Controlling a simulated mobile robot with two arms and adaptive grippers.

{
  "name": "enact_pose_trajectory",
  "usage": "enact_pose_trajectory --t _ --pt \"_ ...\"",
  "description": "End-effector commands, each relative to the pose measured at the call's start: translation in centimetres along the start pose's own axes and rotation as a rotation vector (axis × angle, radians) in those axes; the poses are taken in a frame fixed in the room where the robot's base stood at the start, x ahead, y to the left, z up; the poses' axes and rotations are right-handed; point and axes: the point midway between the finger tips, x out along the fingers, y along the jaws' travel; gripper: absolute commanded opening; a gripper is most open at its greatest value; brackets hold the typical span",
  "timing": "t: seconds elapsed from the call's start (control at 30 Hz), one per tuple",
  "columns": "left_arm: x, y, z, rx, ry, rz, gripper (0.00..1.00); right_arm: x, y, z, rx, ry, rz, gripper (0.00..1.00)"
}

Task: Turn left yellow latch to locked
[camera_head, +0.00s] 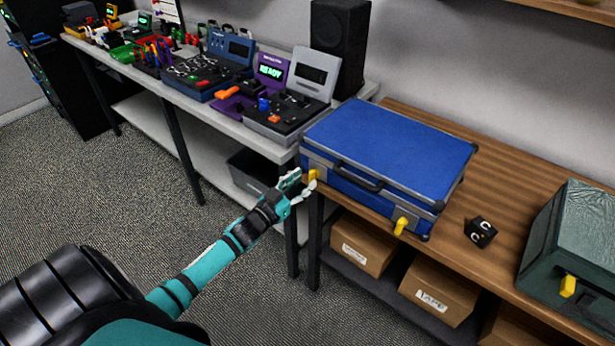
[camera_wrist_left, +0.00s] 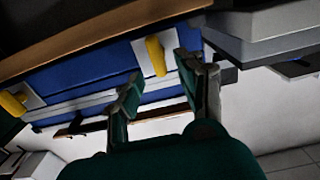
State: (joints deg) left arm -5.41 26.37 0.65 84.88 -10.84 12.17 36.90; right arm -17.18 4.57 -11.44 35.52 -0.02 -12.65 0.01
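A closed blue case (camera_head: 395,145) with grey edges lies on the wooden bench. Its left yellow latch (camera_head: 314,174) is at the left end of its front face, and its right yellow latch (camera_head: 401,226) is near the right end. My left gripper (camera_head: 297,188) is right in front of the left latch. In the left wrist view, the fingers of my left gripper (camera_wrist_left: 157,80) are apart, with the left latch (camera_wrist_left: 155,55) on its silver plate between and just beyond the tips. Contact cannot be told. The right latch (camera_wrist_left: 13,103) shows at that view's left edge. My right gripper is not in view.
A black block (camera_head: 480,232) marked C and a dark green case (camera_head: 580,245) with a yellow latch stand right of the blue case. Cardboard boxes (camera_head: 440,290) sit on the shelf below. A grey table (camera_head: 270,148) with several devices stands on the left.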

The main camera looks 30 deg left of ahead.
Motion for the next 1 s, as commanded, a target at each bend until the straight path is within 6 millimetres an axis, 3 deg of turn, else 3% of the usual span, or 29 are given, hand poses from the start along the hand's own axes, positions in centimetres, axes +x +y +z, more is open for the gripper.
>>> enact_pose_trajectory --t 0.2,0.53,0.83,1.0 --pt "2.3 0.0 0.0 -0.001 0.000 0.000 0.38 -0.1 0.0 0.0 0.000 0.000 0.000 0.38" --pt "2.6 0.0 0.1 -0.001 0.000 0.000 0.38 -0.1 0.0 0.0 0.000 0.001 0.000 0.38" --pt "2.6 0.0 0.0 -0.001 0.000 0.000 0.01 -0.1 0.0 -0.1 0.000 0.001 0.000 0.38" --pt "2.6 0.0 0.0 -0.001 0.000 0.000 0.00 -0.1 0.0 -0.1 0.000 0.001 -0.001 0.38"
